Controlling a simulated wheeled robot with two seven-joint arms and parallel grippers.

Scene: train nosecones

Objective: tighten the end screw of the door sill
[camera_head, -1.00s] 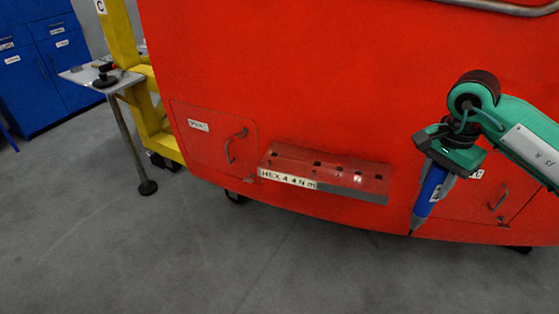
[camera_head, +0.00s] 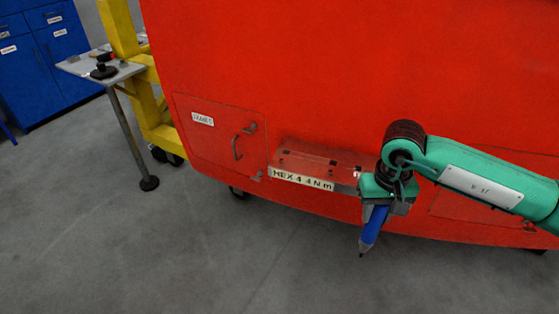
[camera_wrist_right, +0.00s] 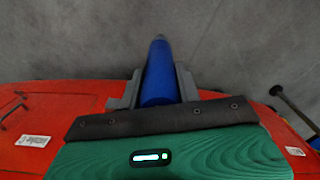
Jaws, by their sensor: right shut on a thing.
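The door sill (camera_head: 300,180) is a red ledge low on the red nosecone, with a label reading "HEX 4 4 N m" along its front edge. Dark spots show on its top. Its right end is hidden behind my right gripper (camera_head: 374,212). That gripper is shut on a blue screwdriver-like tool (camera_head: 369,232), whose dark tip points down, just in front of the sill's right part. The tip appears apart from the sill, over the floor. In the right wrist view the blue tool (camera_wrist_right: 158,75) sits between both fingers. My left gripper is not in view.
The red nosecone (camera_head: 330,70) fills the middle, with a hatch (camera_head: 210,135) and handle left of the sill. A grey side table (camera_head: 100,68) with a dark object stands by a yellow frame (camera_head: 145,100). Blue cabinets (camera_head: 40,60) are at far left. The front floor is clear.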

